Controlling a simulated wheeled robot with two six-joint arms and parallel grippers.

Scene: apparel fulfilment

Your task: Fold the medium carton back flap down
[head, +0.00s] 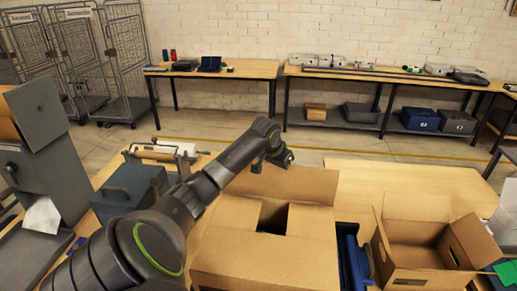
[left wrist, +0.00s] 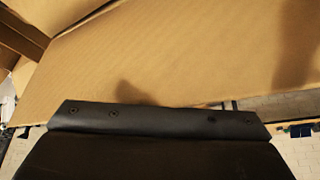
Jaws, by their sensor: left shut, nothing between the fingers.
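A brown carton (head: 265,258) stands on the near table at the middle of the head view. Its back flap (head: 312,183) stands raised at the far side. Its other flaps lie inward, with a dark gap (head: 273,216) between them. My left arm reaches over the carton's left side. My left gripper (head: 288,158) is shut and empty, at the top edge of the back flap. In the left wrist view a broad cardboard panel (left wrist: 180,60) fills the upper part, close to the dark gripper body. Whether they touch cannot be told. My right gripper is not in view.
An open carton (head: 420,240) stands to the right, with a blue object (head: 353,262) between the two cartons. A blue-grey box (head: 128,188) and a grey machine (head: 45,140) are at left. Bare tabletop (head: 385,182) lies behind the cartons.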

